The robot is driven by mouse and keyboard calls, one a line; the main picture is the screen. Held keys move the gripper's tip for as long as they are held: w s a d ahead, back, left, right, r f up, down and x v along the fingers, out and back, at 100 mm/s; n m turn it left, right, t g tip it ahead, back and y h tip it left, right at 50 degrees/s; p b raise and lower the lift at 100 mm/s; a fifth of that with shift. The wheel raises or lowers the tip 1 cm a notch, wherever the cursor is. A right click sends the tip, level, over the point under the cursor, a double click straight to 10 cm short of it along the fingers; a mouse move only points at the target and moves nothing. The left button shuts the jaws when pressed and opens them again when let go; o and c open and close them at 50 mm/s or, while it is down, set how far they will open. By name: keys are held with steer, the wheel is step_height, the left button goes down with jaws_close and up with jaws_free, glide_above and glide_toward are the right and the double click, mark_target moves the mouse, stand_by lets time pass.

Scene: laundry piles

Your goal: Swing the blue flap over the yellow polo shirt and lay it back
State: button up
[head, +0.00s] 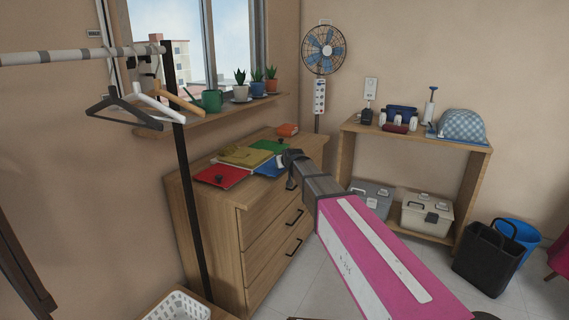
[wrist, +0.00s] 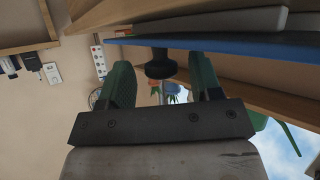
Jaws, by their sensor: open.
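A folding board lies on the wooden dresser (head: 225,208) in the head view. The yellow polo shirt (head: 243,157) lies on its middle, with a red flap (head: 222,177) at the near left and a green flap (head: 268,146) behind. The blue flap (head: 267,168) lies flat at the right, partly hidden by my gripper (head: 290,158). In the wrist view the blue flap (wrist: 230,45) shows edge-on, with a black knob (wrist: 161,66) on it. The green fingers of my gripper (wrist: 163,76) are open, one on each side of the knob, with gaps showing.
An orange object (head: 287,129) sits at the dresser's back. A window sill (head: 200,115) with potted plants and a green watering can is behind. A clothes rail (head: 180,150) with hangers stands at left. A shelf unit (head: 420,140) stands at right, with floor between it and the dresser.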

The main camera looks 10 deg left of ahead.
steer(key=v, duration=1.1)
steer(key=shift+f, duration=0.1)
steer(key=s+d+f+m+g+h, duration=0.4)
steer(key=s+d+f+g, duration=0.7)
steer(key=s+d+f, duration=1.4)
step_height(320, 180, down, 4)
steer(key=d+m, duration=0.1)
steer(key=d, duration=0.1)
steer(key=shift+d+g, duration=0.25)
steer(key=shift+g, duration=0.05)
